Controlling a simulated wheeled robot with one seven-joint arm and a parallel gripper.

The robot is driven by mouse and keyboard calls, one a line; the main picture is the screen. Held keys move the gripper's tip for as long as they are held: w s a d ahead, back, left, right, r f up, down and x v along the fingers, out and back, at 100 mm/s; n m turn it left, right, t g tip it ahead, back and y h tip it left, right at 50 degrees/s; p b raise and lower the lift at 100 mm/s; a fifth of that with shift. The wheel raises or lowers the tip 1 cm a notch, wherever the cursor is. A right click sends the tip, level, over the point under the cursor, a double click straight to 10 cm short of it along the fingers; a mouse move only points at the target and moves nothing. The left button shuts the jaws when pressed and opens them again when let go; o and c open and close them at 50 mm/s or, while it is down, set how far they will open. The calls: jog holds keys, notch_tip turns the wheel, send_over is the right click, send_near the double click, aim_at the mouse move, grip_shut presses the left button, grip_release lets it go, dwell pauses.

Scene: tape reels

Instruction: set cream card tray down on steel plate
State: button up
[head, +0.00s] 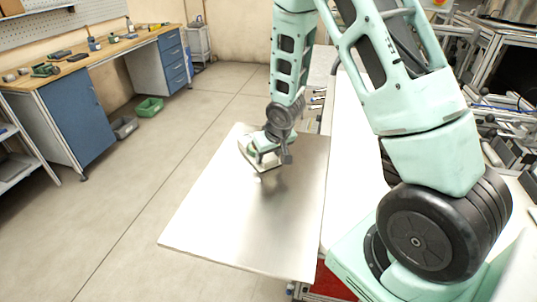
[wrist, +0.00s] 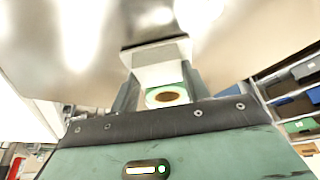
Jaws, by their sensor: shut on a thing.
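The cream card tray (head: 247,156) is at the far end of the steel plate (head: 235,225) in the head view, partly hidden by my gripper (head: 268,150). In the wrist view the tray (wrist: 160,68) sits between my two fingers, and my gripper (wrist: 160,88) is shut on it. A green-and-white reel with a brown core (wrist: 168,96) shows in the tray. The bare shiny plate (wrist: 60,50) fills the upper part of the wrist view. I cannot tell whether the tray touches the plate or hangs just above it.
The near part of the plate is clear. A white table (head: 345,130) adjoins its right side. A wooden workbench (head: 95,58) with blue cabinets stands at the left, with a green bin (head: 149,108) and a grey bin (head: 124,127) on the floor.

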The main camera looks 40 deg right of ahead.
jog(key=shift+f, duration=0.2)
jog(key=o, duration=1.1)
jog(key=shift+r, duration=0.1)
